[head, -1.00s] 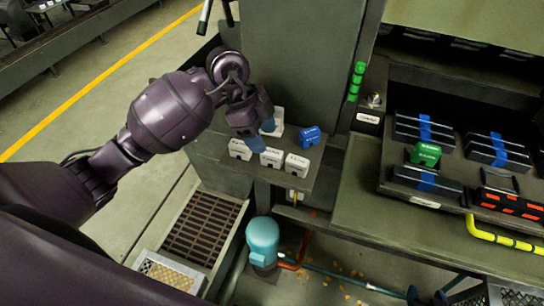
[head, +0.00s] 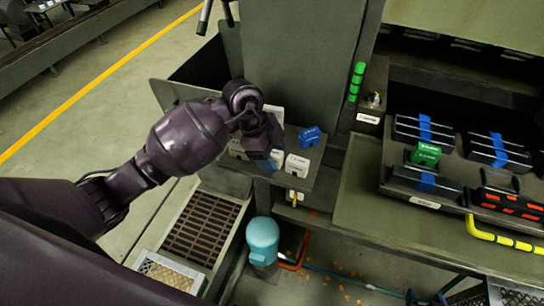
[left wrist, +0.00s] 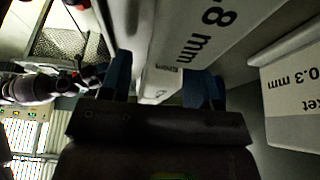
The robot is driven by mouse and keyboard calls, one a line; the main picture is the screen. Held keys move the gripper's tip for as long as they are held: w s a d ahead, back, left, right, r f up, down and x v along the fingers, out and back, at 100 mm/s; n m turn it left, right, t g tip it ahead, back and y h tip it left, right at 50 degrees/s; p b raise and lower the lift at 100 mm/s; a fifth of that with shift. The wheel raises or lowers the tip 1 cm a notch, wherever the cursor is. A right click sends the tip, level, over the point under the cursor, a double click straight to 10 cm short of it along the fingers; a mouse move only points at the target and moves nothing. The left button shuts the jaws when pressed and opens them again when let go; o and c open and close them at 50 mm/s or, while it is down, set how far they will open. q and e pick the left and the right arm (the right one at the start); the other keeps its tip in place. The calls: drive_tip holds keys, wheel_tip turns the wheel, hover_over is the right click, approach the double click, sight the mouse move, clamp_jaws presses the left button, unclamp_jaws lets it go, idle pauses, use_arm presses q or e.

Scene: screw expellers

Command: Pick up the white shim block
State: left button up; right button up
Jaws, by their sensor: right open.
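White shim blocks stand on a small dark shelf. One white block (head: 277,155) is partly hidden by my left gripper (head: 266,160). My right gripper (left wrist: 92,74) seems to show small at the left of that view, on a dark purple arm.
A blue block (head: 309,136) is on the shelf to the right. Another white block (left wrist: 290,90) marked "0.3 mm" stands close at the right in the left wrist view. A teal motor (head: 262,240) is below the shelf, and a grey column (head: 300,60) rises behind.

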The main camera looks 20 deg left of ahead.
use_arm(q)
drive_tip(key=c, duration=0.9)
drive_tip(key=shift+r, duration=0.1)
drive_tip(key=shift+c, duration=0.2)
wheel_tip(320, 180, up, 20)
drive_tip(key=shift+p, duration=0.35)
